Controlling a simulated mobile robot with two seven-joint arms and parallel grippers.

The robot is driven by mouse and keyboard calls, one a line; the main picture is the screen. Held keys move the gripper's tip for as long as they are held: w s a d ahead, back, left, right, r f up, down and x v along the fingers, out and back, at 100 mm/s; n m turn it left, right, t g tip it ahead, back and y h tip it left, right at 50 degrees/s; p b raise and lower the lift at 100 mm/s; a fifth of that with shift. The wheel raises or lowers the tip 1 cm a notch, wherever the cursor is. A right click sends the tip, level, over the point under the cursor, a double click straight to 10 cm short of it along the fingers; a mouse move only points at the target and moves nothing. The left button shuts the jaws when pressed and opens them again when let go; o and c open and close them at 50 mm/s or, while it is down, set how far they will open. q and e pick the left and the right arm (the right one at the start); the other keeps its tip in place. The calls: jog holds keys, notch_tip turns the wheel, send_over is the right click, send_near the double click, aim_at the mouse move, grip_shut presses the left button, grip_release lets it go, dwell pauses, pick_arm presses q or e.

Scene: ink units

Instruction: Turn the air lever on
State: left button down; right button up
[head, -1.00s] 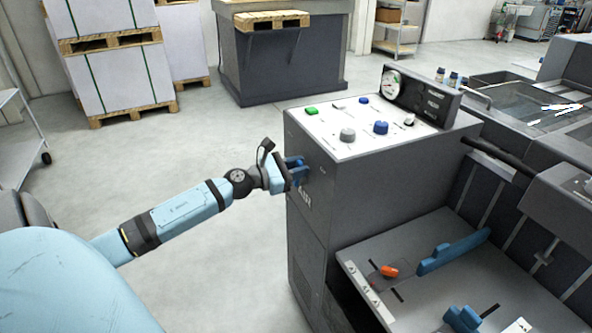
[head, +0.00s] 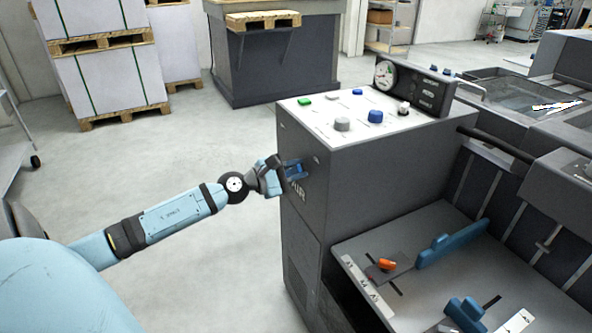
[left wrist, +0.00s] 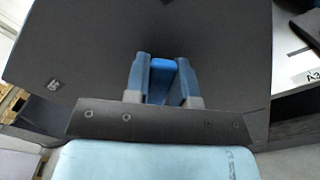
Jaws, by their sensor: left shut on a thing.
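The air lever is a blue handle (left wrist: 161,68) on the dark grey side of the machine cabinet (head: 362,165). White lettering, seemingly "AIR", is on the cabinet just below it. My left gripper (head: 296,170) is at that side face. In the left wrist view my left gripper (left wrist: 162,82) has its two blue-grey fingers on either side of the blue handle, shut on it. In the head view the fingers hide most of the lever. My right gripper is in neither view.
The cabinet's white top carries a green button (head: 305,101), blue and grey knobs and a gauge (head: 386,73). A tray with an orange knob (head: 387,264) and blue guides (head: 452,246) lies at the lower right. The floor (head: 180,170) behind my left arm is clear.

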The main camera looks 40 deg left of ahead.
pick_arm(q)
jog(key=c, duration=1)
grip_release()
jog(key=shift+o, duration=0.2)
jog(key=shift+s+a+f, duration=0.15)
jog(key=shift+s, duration=0.25)
jog(key=b+v, duration=0.1)
jog(key=v, duration=1.2)
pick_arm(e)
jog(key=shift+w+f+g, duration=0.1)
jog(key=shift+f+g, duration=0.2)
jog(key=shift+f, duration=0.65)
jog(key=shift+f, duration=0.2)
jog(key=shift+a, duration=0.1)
